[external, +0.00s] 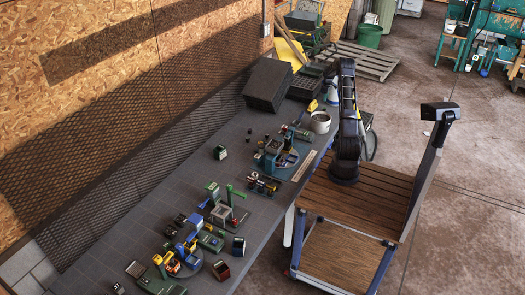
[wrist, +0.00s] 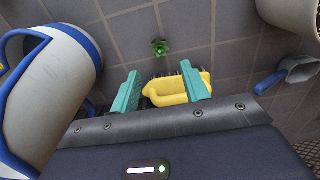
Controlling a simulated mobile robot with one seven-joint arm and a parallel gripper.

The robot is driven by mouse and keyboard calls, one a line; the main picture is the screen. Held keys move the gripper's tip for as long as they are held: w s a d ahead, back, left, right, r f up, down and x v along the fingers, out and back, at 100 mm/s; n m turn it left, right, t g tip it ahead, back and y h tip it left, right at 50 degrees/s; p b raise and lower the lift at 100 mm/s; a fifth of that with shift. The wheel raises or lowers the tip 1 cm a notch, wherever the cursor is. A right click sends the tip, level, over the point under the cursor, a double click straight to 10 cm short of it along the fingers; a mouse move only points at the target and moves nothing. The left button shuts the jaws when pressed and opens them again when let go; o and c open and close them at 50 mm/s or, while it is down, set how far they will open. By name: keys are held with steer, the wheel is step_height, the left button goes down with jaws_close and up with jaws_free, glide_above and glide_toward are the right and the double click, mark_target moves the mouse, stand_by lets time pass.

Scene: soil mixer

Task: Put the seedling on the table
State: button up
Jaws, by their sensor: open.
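A small green leafy plant, which looks like the seedling (wrist: 160,47), shows in the wrist view at the upper middle, on or just over the grey tiled tabletop (wrist: 120,57). My gripper (wrist: 160,78) is open, with its two teal fingers apart. The seedling is beyond the fingertips and apart from them. A yellow brush (wrist: 178,90) with dark bristles shows between the fingers; I cannot tell that either finger touches it. In the external view I cannot make out the seedling, and my gripper is not clear behind my arm. The long table (external: 185,180) runs along the wall.
A white and blue watering can (wrist: 50,85) stands close on the left in the wrist view. A pale pot (wrist: 290,12) and a grey scoop (wrist: 290,72) are on the right. Dark crates (external: 268,84) and several small machines (external: 280,150) occupy the table.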

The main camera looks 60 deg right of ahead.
steer(key=shift+r, duration=0.45)
steer(key=w+a+r, duration=0.6)
steer(key=a+r, duration=0.3)
steer(key=a, duration=0.1)
steer(key=w+a+r, duration=0.5)
steer(key=a+r, duration=0.3)
steer(key=a, duration=0.1)
steer(key=w+a+r+t+h, duration=0.1)
steer(key=a+r, duration=0.5)
steer(key=a, duration=0.5)
steer(key=a+r, duration=0.6)
steer(key=a, duration=0.5)
steer(key=s+a+r+t, duration=0.15)
steer(key=s+a, duration=0.25)
steer(key=a, duration=0.4)
steer(key=s+a+r, duration=0.3)
steer(key=a, duration=0.5)
steer(key=s+a+r+t, duration=0.15)
steer(key=s+a, duration=0.25)
steer(key=a, duration=0.4)
steer(key=s+a+f, duration=0.1)
steer(key=s+a, duration=0.5)
steer(key=s, duration=0.2)
steer(key=s+a+f+y, duration=0.1)
steer(key=s+a+f, duration=0.1)
steer(key=s+a, duration=0.5)
steer(key=shift+s+f+t, duration=0.3)
steer(key=shift+s, duration=0.75)
